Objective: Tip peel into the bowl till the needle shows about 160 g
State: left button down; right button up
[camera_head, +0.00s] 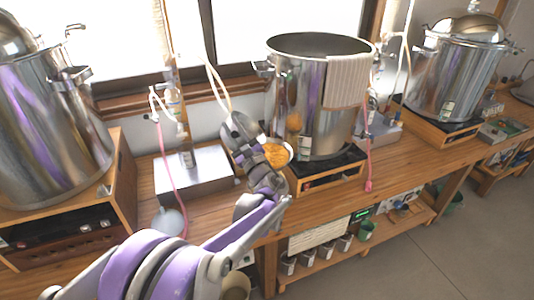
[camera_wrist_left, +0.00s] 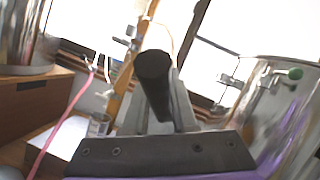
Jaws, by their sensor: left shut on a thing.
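My left gripper (camera_head: 247,147) is shut on the dark handle (camera_wrist_left: 154,85) of a tool, whose round end stands up between the fingers in the left wrist view. In the head view, orange peel (camera_head: 276,155) shows just right of the gripper, with a pale rim beside it. It seems to be in a scoop on that handle, held in front of the middle pot. The scoop's tilt is hard to tell. I cannot make out the bowl or a scale needle in either view. My right gripper is not in view.
A large open pot (camera_head: 300,95) with a pale cloth (camera_head: 347,78) over its rim stands close behind the gripper. A metal box (camera_head: 185,178) is left on the wooden bench. Pink hoses hang nearby. Lidded pots (camera_head: 455,78) stand at both sides; several tins line the lower shelf.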

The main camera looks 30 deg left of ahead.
pick_arm(q)
jog(key=shift+w+d+m+t, duration=0.3)
jog(key=shift+d+m+t, duration=0.1)
jog(key=shift+m, duration=0.2)
dwell(0.6)
jog(key=shift+w+d+r+m+t, duration=0.5)
jog(key=shift+d+r+m+t, duration=0.2)
jog(key=shift+m, duration=0.5)
dwell(1.3)
jog(key=shift+w+d+f+m+t+h+b, duration=0.15)
jog(key=shift+w+d+m+t+h+b, duration=0.2)
jog(key=shift+m, duration=0.4)
jog(key=shift+w+d+f+m+t+h+b, duration=0.15)
jog(key=shift+w+d+m+t, duration=0.15)
jog(key=shift+d+m+t, duration=0.4)
jog(key=shift+w+d+f+m+t+h+b, duration=0.1)
jog(key=shift+w+d+m+t+h+b, duration=0.2)
jog(key=shift+m, duration=0.55)
dwell(2.0)
